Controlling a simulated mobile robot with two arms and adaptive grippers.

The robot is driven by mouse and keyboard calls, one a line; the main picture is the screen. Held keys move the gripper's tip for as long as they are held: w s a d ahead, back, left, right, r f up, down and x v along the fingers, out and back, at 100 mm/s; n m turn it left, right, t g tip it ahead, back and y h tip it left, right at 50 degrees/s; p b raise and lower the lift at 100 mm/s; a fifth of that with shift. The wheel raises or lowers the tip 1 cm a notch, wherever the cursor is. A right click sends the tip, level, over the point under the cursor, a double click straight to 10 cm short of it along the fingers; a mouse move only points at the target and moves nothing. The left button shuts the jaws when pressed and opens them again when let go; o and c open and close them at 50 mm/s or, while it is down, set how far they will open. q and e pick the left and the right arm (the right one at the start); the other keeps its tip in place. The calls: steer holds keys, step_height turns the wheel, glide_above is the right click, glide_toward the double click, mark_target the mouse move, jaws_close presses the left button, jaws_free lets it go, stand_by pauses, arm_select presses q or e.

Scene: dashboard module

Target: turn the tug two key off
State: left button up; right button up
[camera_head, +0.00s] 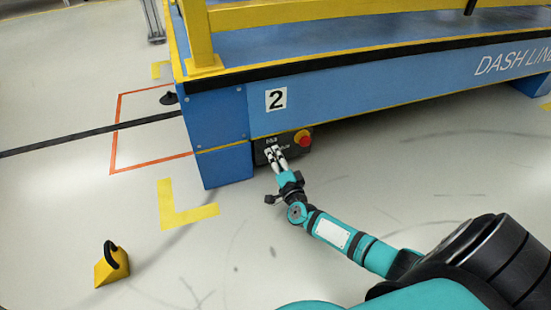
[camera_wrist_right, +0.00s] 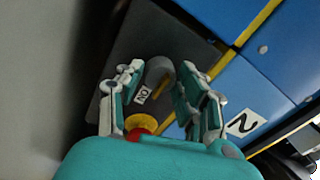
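The blue tug or cart with a white number 2 plate (camera_head: 276,99) carries a dark control box (camera_head: 260,153) under its edge. The plate also shows in the right wrist view (camera_wrist_right: 242,124). There, the box face (camera_wrist_right: 128,52) holds a round grey key switch (camera_wrist_right: 157,67) with a yellow mark and a white "ON" label (camera_wrist_right: 142,94). My right gripper (camera_head: 275,152) is at the box. In the wrist view its fingers (camera_wrist_right: 160,75) are apart, one on each side of the switch. Contact cannot be told. My left gripper is not in view.
A red emergency button on a yellow base (camera_head: 302,138) sits right of the key on the box, close to my gripper. A yellow block with a black handle (camera_head: 112,265) stands on the floor at left. The floor in front is otherwise clear.

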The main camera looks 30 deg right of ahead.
jaws_close()
steer(key=n+p, duration=0.3)
steer(key=shift+r, duration=0.15)
steer(key=n+p, duration=0.2)
steer(key=n, duration=0.2)
steer(key=shift+y+p, duration=0.3)
steer(key=n+p, duration=0.2)
steer(key=n, duration=0.4)
steer(key=shift+d+p, duration=0.1)
steer(key=shift+p, duration=0.25)
steer(key=n+p, duration=0.1)
steer(key=n, duration=0.4)
steer(key=shift+s+n+p, duration=0.1)
steer(key=shift+n+p, duration=0.2)
steer(key=shift+p, duration=0.1)
steer(key=shift+f, duration=0.2)
